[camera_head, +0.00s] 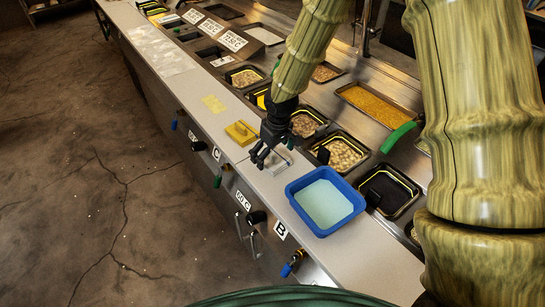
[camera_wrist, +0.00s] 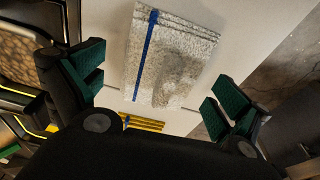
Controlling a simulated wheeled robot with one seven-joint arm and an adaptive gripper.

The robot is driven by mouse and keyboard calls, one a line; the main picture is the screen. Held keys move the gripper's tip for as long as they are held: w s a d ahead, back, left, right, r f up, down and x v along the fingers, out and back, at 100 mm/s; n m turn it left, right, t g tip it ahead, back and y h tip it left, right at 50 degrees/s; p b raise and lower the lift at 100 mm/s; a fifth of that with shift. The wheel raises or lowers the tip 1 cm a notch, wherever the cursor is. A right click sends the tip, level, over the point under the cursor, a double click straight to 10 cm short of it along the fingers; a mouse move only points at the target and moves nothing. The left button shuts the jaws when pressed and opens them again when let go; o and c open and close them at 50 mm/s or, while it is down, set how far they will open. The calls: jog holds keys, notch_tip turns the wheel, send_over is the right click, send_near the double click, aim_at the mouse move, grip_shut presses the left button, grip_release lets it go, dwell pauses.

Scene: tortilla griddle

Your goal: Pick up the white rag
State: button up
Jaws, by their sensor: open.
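The white rag (camera_wrist: 185,65) lies flat and folded on the pale counter, with a blue stripe near its left side and a greyish stain. In the head view the rag (camera_head: 279,162) shows beside and partly behind my gripper (camera_head: 260,160). My gripper is open and empty, pointing down above the counter. In the wrist view its green-padded fingers (camera_wrist: 155,86) are spread wide, and the rag shows between and beyond them. I cannot tell the exact height of the fingertips over the rag.
A blue tub (camera_head: 291,190) of pale liquid stands close to the right of the rag. A yellow folded cloth (camera_head: 240,133) lies to the left. Food pans (camera_head: 343,152) line the inner side. The counter's front edge with knobs is close by.

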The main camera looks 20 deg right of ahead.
jog(key=shift+c, duration=0.4)
jog(key=c, duration=0.9)
jog(key=shift+r, duration=0.1)
jog(key=shift+r+b, duration=1.2)
jog(key=shift+r, duration=3.75)
